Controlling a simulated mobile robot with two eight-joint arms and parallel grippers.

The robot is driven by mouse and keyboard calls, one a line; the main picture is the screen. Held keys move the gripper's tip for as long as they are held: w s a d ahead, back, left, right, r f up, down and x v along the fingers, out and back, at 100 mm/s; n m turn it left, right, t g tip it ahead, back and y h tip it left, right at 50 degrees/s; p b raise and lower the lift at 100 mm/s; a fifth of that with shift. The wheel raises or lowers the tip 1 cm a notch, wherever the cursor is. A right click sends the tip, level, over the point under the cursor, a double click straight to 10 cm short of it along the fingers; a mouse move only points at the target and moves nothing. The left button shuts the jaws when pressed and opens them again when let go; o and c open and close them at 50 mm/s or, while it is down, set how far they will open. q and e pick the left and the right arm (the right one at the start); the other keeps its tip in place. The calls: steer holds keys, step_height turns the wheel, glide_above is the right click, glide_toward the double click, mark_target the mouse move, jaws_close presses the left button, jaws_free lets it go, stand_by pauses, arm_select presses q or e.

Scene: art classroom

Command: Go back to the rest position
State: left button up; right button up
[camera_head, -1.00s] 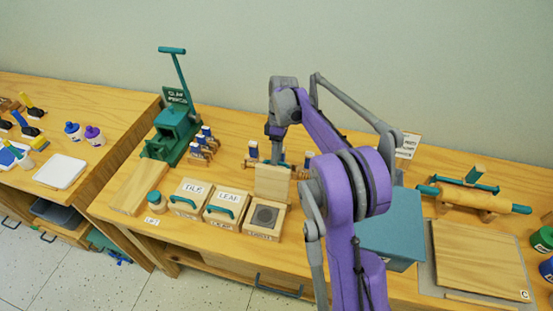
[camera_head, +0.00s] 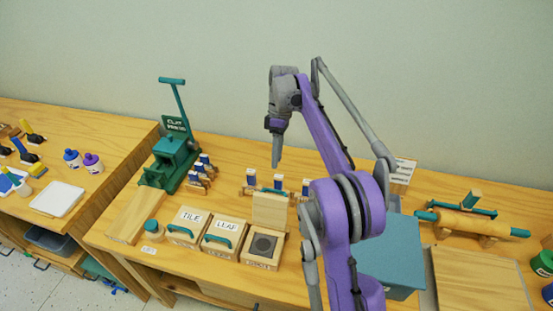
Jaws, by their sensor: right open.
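My right gripper (camera_head: 276,150) is up in the air above the back of the wooden table (camera_head: 125,225), with nothing seen in it. It shows edge-on, its fingers pointing down, and it is open. Below it is a wooden block rack (camera_head: 268,211) with several blue-and-white stamps behind it. The gripper is apart from the rack. My purple right arm crosses the middle and right of the view and hides part of the table. My left gripper is not in view.
Boxes marked TILE (camera_head: 190,219) and LEAF (camera_head: 224,231) and an open-topped box (camera_head: 262,247) stand at the table's front. A green clay press (camera_head: 172,155) is left. A teal bin (camera_head: 395,255) and a rolling pin (camera_head: 470,222) are right. Space above the table is free.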

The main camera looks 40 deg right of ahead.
stand_by(0.3)
steer(key=s+a+m+t+h, duration=0.2)
steer(key=s+a+m+t, duration=0.15)
steer(key=s+a, duration=0.7)
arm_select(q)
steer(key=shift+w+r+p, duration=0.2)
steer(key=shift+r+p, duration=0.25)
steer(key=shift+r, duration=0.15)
arm_select(e)
steer(key=s+a+f+m+t, duration=0.2)
steer(key=s+a+f, duration=0.2)
steer(key=s, duration=0.2)
steer(key=s+a+f+m+t, duration=0.2)
steer(key=s+a+f, duration=0.2)
steer(key=s, duration=0.3)
steer(key=shift+s+a+f+m+h, duration=0.3)
steer(key=shift+a+m+h, duration=0.1)
steer(key=shift+a, duration=0.1)
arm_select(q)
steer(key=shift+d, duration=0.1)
arm_select(e)
steer(key=shift+d, duration=0.15)
